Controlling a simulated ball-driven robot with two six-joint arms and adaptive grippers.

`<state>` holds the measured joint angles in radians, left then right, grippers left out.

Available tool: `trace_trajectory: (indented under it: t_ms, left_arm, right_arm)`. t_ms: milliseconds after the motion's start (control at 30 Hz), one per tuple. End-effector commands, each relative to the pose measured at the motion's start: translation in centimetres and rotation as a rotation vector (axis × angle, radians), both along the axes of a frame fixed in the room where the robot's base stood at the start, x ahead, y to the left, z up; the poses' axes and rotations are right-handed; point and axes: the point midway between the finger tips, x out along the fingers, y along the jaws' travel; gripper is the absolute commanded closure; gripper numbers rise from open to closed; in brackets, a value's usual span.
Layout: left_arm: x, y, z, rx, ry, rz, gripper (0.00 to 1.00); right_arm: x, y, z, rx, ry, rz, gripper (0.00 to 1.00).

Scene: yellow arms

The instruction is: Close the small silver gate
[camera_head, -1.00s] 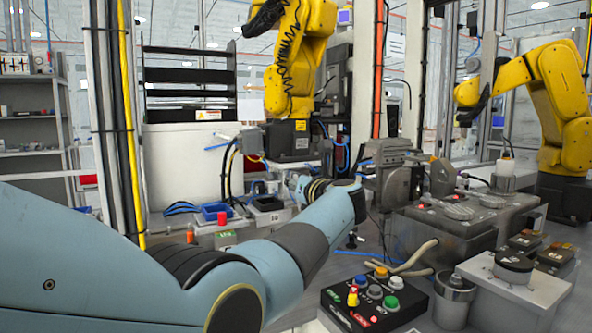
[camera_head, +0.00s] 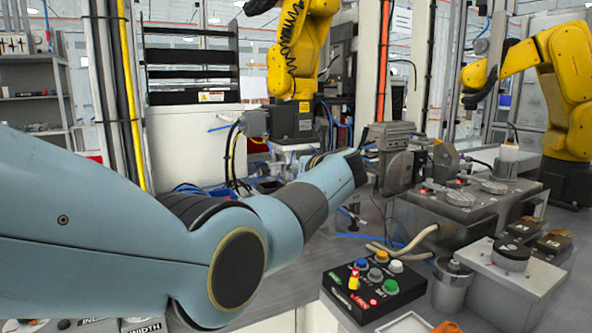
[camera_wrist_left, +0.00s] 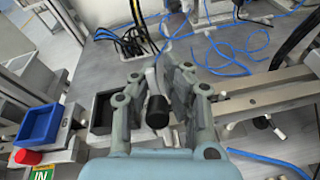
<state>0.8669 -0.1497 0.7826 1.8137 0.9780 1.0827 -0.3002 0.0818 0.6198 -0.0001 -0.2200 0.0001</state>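My left arm crosses the head view from the left. Its wrist end (camera_head: 350,165) is in front of the grey machinery at the middle, and the fingers are mostly hidden there. In the left wrist view my left gripper (camera_wrist_left: 158,85) has its two grey fingers spread apart. A short black cylinder (camera_wrist_left: 157,112) shows between them, with a pale grey plate-like piece just beyond. I cannot tell whether either finger touches them. I cannot single out the small silver gate with certainty; that pale piece may belong to it. My right gripper is not in view.
A black button box (camera_head: 372,288) sits on the front bench. A metal cup (camera_head: 452,285) and grey machine block (camera_head: 450,215) stand to its right. Yellow robot arms (camera_head: 550,85) stand behind. The wrist view shows a blue tray (camera_wrist_left: 40,125), red knob (camera_wrist_left: 27,157), blue hoses and a rail (camera_wrist_left: 262,100).

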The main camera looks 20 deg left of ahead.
Motion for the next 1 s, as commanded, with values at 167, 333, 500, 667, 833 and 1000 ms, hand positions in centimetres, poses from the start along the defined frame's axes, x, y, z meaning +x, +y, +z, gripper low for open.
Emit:
trace_trajectory:
  t_ms: [167,333,500,667,833,1000]
  left_arm:
    - [0.0,0.1,0.0,0.001,0.000,0.002,0.67]
    - [0.0,0.1,0.0,0.000,-0.001,0.003,0.67]
    - [-0.3,-0.2,0.1,0.000,-0.002,0.003,0.67]
    - [-1.6,-1.7,0.5,-0.002,-0.002,0.002,0.67]
    - [-3.6,-3.9,1.2,-0.003,-0.002,0.001,0.67]
    - [-4.7,-5.1,1.7,-0.001,-0.001,0.001,0.67]
  right_arm:
    - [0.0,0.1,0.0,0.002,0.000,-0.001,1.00]
    - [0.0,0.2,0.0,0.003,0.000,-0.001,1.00]
    - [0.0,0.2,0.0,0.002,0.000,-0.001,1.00]
    - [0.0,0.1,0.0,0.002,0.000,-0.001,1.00]
    - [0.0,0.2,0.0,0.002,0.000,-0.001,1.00]
    - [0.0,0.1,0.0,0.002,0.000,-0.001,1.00]
